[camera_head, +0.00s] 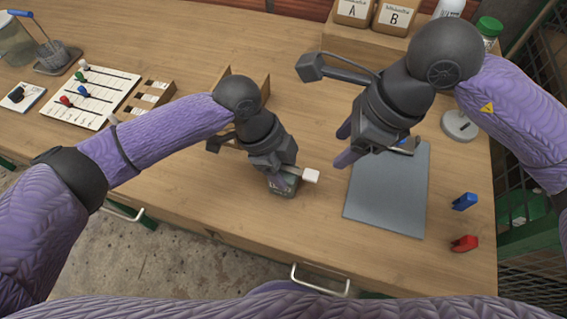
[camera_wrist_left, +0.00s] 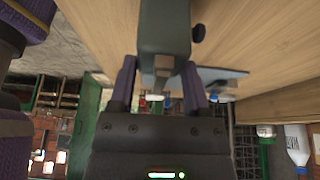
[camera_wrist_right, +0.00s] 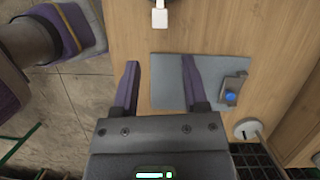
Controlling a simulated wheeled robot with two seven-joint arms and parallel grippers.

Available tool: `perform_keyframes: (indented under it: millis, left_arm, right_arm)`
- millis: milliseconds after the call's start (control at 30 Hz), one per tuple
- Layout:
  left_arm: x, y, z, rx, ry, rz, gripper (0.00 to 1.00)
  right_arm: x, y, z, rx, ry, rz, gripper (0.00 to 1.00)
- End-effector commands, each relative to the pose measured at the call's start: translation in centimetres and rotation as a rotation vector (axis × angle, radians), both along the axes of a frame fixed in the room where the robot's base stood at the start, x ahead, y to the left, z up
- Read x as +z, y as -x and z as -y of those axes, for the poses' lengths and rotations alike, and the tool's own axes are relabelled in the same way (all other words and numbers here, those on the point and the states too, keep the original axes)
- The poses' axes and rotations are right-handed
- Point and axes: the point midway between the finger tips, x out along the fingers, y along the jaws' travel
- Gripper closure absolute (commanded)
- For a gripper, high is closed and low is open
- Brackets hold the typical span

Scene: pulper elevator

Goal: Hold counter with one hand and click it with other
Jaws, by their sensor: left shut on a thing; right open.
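The counter (camera_head: 284,188) is a small grey-green box with a white button (camera_head: 311,176) sticking out on its right side. My left gripper (camera_head: 279,176) is shut on the counter, over the wooden table near its front edge. In the left wrist view the counter's body (camera_wrist_left: 165,28) sits between the fingers. My right gripper (camera_head: 347,147) is open and empty, above the grey mat and to the right of the counter. In the right wrist view the white button (camera_wrist_right: 159,18) shows beyond the open fingers (camera_wrist_right: 159,65), apart from them. Whether the counter touches the table is unclear.
The grey mat (camera_head: 385,207) bears a small metal piece with a blue knob (camera_wrist_right: 231,97). A blue clip (camera_head: 465,201) and a red clip (camera_head: 465,243) lie to its right. A white board with pegs (camera_head: 100,92) is at left. Boxes A (camera_head: 354,10) and B (camera_head: 394,17) stand behind.

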Motion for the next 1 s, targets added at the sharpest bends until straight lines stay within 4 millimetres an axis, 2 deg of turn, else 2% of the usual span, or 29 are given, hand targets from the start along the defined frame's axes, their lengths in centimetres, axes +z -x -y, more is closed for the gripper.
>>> perform_keyframes:
  millis: [33, 233, 267, 1000]
  left_arm:
    - [0.01, -0.01, 0.0, 0.0, 0.0, 0.0, 1.0]
    - [0.02, -0.01, 0.0, 0.0, 0.0, 0.0, 1.0]
    - [0.02, -0.01, 0.0, 0.0, 0.0, 0.0, 1.0]
    - [0.02, -0.01, 0.0, 0.0, 0.0, 0.0, 1.0]
  right_arm:
    - [0.0, 0.0, 0.0, 0.0, 0.0, 0.0, 0.56]
    - [0.0, 0.0, 0.0, 0.0, 0.0, 0.0, 0.98]
    - [0.0, 0.0, 0.0, 0.0, 0.0, 0.0, 1.0]
    - [0.0, 0.0, 0.0, 0.0, 0.0, 0.0, 1.0]
